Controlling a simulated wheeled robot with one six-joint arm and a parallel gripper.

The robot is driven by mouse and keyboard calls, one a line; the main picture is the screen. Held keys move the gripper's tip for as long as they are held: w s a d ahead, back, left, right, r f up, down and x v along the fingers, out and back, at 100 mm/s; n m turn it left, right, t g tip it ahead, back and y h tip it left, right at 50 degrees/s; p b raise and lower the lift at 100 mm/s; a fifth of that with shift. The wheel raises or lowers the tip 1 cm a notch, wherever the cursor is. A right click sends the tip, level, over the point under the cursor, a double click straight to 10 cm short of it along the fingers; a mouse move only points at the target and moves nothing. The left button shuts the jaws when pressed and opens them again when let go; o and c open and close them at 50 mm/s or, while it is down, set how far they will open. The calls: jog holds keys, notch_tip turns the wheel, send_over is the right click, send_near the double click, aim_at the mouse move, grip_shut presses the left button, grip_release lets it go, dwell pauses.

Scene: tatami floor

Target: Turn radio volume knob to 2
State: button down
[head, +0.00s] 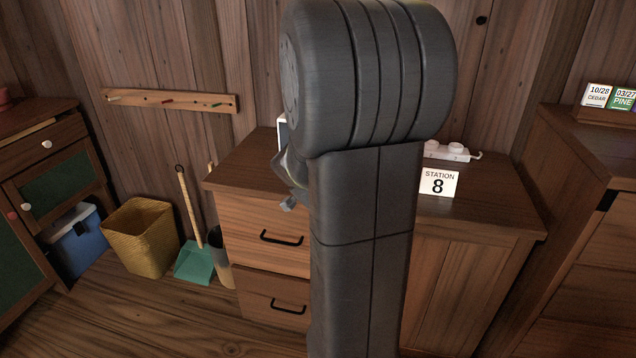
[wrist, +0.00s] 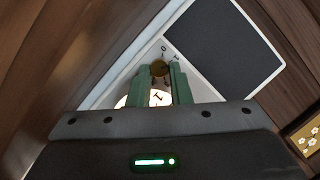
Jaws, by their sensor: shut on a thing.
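The radio (wrist: 222,48) shows in the wrist view as a white case with a large dark grey panel. Its brass-coloured volume knob (wrist: 159,68) sits between the two green fingers of my gripper (wrist: 160,70), which is shut on it. Small dark marks stand on the white face around the knob, too small to read surely. A bright round dial (wrist: 158,97) shows below the knob, partly covered by the fingers. In the head view my arm hides nearly all of the radio; only a white edge (head: 282,131) shows left of the arm.
The radio's wooden cabinet (head: 480,205) carries a "STATION 8" card (head: 439,183) and a white power strip (head: 448,151). A taller cabinet (head: 590,150) with label blocks stands at right. A yellow basket (head: 140,238), teal dustpan (head: 194,262) and blue bin (head: 76,243) stand at left.

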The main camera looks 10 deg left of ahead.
jog(key=f+m+b, duration=0.1)
jog(key=b, duration=0.2)
jog(key=shift+d+y, duration=0.1)
jog(key=shift+y, duration=0.2)
jog(key=shift+r+m+b, duration=0.15)
jog(key=shift+m+b, duration=0.15)
jog(key=shift+b, duration=0.6)
jog(key=shift+r+m+t+y+b, duration=0.15)
jog(key=shift+m+t+y+b, duration=0.15)
jog(key=shift+b, duration=0.3)
jog(key=c, duration=1.3)
grip_release()
jog(key=shift+s+r, duration=0.1)
jog(key=shift+p+v, duration=2.9)
jog(key=shift+v, duration=3.95)
